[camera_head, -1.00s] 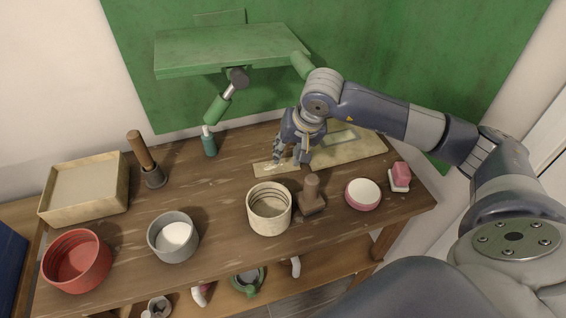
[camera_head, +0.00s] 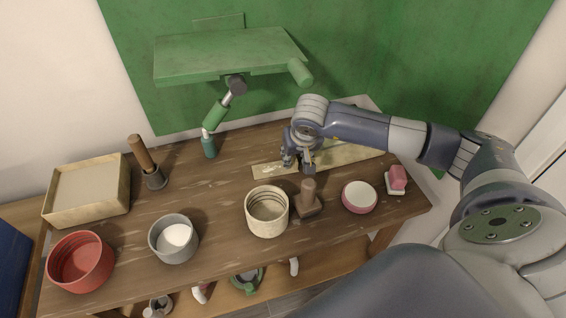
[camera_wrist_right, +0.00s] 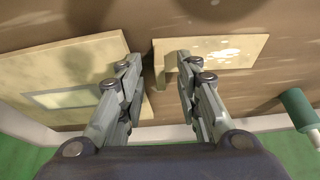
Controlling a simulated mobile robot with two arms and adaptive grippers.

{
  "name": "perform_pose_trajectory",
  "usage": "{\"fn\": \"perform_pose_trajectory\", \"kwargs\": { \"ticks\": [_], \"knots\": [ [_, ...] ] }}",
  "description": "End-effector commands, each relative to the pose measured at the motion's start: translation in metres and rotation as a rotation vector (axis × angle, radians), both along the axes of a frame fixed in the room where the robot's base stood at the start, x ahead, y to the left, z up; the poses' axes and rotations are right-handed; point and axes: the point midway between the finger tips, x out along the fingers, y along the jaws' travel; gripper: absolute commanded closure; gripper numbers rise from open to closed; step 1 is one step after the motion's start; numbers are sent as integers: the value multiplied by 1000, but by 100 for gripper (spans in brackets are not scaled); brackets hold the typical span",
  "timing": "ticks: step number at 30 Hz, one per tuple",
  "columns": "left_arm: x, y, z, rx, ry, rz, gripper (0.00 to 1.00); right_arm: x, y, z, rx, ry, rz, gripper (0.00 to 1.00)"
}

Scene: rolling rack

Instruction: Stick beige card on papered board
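The beige card (camera_head: 267,170), with whitish smears, lies flat on the wooden table; it also shows in the right wrist view (camera_wrist_right: 230,52). The papered board (camera_head: 352,152), tan with a pale rectangle on it, lies beside it to the right; in the right wrist view it is at left (camera_wrist_right: 60,60). My right gripper (camera_head: 298,166) is over the place where card and board come close. In the right wrist view its fingers (camera_wrist_right: 158,65) are apart, one over the board's edge and one over the card's end. Contact with the card cannot be told. My left gripper is not in view.
A cream pot (camera_head: 267,222), a wooden-handled stamp-like block (camera_head: 307,204), a pink-rimmed round dish (camera_head: 359,197) and a pink block (camera_head: 397,179) stand in front. A teal bottle (camera_head: 209,146) stands left of the card. A green panel (camera_head: 230,57) overhangs behind.

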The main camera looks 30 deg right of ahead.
Motion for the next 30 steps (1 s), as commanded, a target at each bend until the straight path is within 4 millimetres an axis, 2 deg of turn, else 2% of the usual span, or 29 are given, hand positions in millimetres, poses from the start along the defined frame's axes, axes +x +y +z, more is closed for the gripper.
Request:
{"fn": "perform_pose_trajectory", "kwargs": {
  "ticks": [5,9,10,22,28,29,30],
  "knots": [
    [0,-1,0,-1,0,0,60,0,0,0,0,0,0,68],
    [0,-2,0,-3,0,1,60,0,0,0,0,0,-1,98],
    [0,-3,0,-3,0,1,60,0,0,0,0,0,-1,100],
    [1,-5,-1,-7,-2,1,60,0,0,1,0,-1,-1,100],
    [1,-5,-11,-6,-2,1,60,1,0,9,1,-5,-1,100],
    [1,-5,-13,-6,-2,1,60,1,1,11,1,-4,0,100],
    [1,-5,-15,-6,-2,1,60,0,11,10,4,-2,4,100]
  ]
}}
